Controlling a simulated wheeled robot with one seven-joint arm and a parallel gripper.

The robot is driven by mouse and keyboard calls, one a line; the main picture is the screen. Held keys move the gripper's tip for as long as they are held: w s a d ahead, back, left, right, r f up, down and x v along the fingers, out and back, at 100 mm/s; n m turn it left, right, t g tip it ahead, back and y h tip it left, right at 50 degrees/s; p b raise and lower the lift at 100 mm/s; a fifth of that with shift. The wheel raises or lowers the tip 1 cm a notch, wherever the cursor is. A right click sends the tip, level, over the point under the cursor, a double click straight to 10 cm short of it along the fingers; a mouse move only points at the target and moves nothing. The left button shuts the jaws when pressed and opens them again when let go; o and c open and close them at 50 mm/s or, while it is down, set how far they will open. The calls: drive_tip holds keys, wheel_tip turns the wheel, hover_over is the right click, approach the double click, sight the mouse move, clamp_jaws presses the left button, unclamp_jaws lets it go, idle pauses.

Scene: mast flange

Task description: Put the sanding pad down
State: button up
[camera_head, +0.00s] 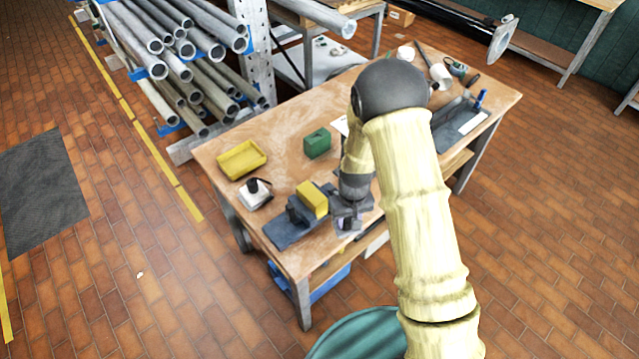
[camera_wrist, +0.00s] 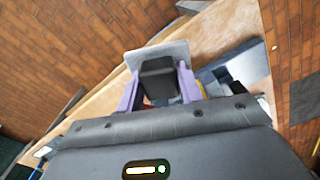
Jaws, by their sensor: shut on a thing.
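My gripper (camera_head: 347,218) is over the near side of the workbench (camera_head: 285,118). Its purple fingers (camera_wrist: 159,85) are shut on the sanding pad's black block-shaped grip. The sanding pad (camera_wrist: 160,52) shows a light grey plate beyond the grip in the wrist view. In the head view my wrist and gripper hide most of the pad. I cannot tell whether the pad touches the bench top.
A yellow block (camera_head: 313,198) on a dark fixture stands just left of my gripper. A yellow tray (camera_head: 242,160), a white item with a black knob (camera_head: 255,194) and a green box (camera_head: 317,143) stand further left and back. Bare wood lies between them.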

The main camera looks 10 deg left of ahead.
drive_tip(key=w+d+f+m+b, duration=0.1)
drive_tip(key=d+f+m+b, duration=0.3)
drive_tip(key=d+f, duration=0.4)
drive_tip(key=d, duration=0.5)
drive_tip(key=shift+d+f+m+b, duration=0.15)
drive_tip(key=shift+d+m+b, duration=0.15)
drive_tip(key=shift+d, duration=0.1)
drive_tip(key=shift+w, duration=0.1)
